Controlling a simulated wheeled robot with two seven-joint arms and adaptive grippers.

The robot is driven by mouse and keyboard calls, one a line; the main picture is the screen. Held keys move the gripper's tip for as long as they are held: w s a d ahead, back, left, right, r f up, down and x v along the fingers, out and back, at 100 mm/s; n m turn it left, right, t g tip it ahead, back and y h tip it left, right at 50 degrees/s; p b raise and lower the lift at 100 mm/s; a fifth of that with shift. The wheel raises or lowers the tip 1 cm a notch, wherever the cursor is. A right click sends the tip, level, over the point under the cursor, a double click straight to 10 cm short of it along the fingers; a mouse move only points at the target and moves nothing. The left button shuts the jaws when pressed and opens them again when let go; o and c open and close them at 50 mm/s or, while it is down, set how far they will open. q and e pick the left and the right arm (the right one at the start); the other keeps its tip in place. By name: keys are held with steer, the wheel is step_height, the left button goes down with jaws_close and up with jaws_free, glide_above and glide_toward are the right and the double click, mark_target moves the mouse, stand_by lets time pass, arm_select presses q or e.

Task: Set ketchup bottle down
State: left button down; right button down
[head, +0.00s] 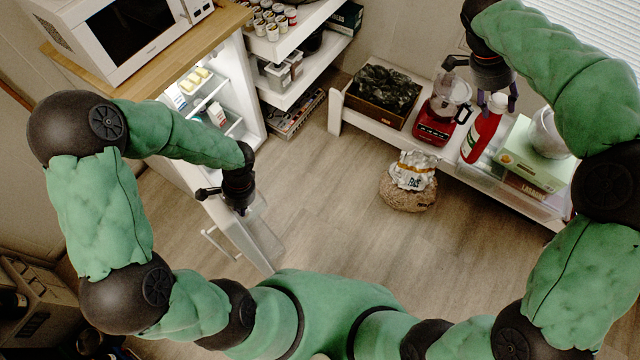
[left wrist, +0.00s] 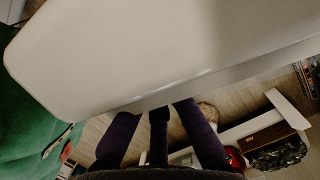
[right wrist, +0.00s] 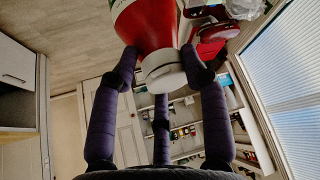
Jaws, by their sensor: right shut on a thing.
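The ketchup bottle (head: 481,137) is red with a white cap and a pale label. My right gripper (head: 494,101) is shut on it near the cap, from above. In the right wrist view the fingers (right wrist: 160,75) close around the white cap (right wrist: 163,72) and the red neck. The bottle is over the low white bench (head: 455,167), between the red blender and the green box. I cannot tell whether its base touches the bench. My left gripper (head: 234,199) is open at the fridge door (head: 236,235); its spread fingers (left wrist: 160,118) show beside the door edge.
The red blender (head: 438,118) stands left of the bottle. A green box (head: 535,155) and a white container (head: 550,132) are close on its right. A dark-filled crate (head: 381,95) is further left. A bag (head: 410,182) stands on the floor before the bench.

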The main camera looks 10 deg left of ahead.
mark_target(225, 225)
arm_select(q)
steer(key=shift+m, duration=0.7)
steer(key=shift+s+a, duration=0.5)
steer(key=shift+s, duration=0.3)
steer(key=shift+s+a, duration=0.45)
steer(key=shift+s, duration=0.35)
steer(key=shift+s+a, duration=0.5)
steer(key=shift+s, duration=0.3)
